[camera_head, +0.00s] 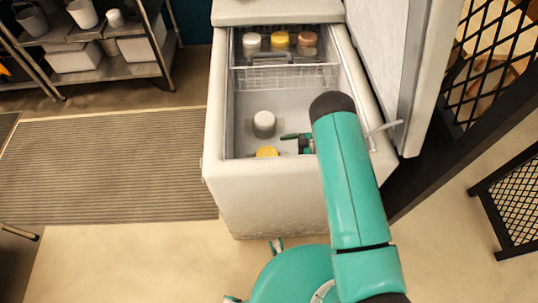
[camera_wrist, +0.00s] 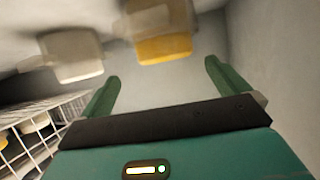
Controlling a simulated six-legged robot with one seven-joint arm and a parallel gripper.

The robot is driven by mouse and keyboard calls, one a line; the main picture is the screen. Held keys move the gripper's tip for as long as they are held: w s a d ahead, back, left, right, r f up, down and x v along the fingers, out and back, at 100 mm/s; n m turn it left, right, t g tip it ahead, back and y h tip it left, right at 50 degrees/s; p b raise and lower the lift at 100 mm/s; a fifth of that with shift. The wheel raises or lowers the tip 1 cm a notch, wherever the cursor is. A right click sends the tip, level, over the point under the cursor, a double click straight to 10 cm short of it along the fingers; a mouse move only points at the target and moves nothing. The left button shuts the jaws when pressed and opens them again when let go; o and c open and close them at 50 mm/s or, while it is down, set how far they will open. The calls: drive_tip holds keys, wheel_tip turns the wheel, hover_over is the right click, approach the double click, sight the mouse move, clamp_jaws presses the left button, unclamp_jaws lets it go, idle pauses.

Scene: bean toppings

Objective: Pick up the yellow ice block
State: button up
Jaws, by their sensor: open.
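The yellow ice block (camera_head: 267,151) is on the freezer floor near its front wall, partly hidden by the rim in the head view. In the wrist view the yellow block (camera_wrist: 163,47) is blurred, ahead of the fingertips and between their lines. A white block (camera_head: 263,124) stands behind it on the freezer floor; it also shows blurred at the wrist view's upper left (camera_wrist: 76,66). My gripper (camera_head: 289,137) is inside the freezer, just right of both blocks. In the wrist view my gripper (camera_wrist: 161,70) is open, with nothing between its fingers.
The chest freezer (camera_head: 265,200) has its lid (camera_head: 375,50) raised at the right. A wire basket (camera_head: 285,78) at the back holds white, yellow and brown blocks. Freezer walls stand close around my gripper. A metal shelf (camera_head: 90,75) is at the left, beyond a striped mat (camera_head: 105,170).

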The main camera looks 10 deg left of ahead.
sight(267, 151)
drive_tip(key=a, duration=0.2)
drive_tip(key=s+a+f, duration=0.1)
drive_tip(key=x, duration=0.4)
drive_tip(key=shift+s+a, duration=0.15)
drive_tip(key=shift+a, duration=0.05)
drive_tip(key=c, duration=1.3)
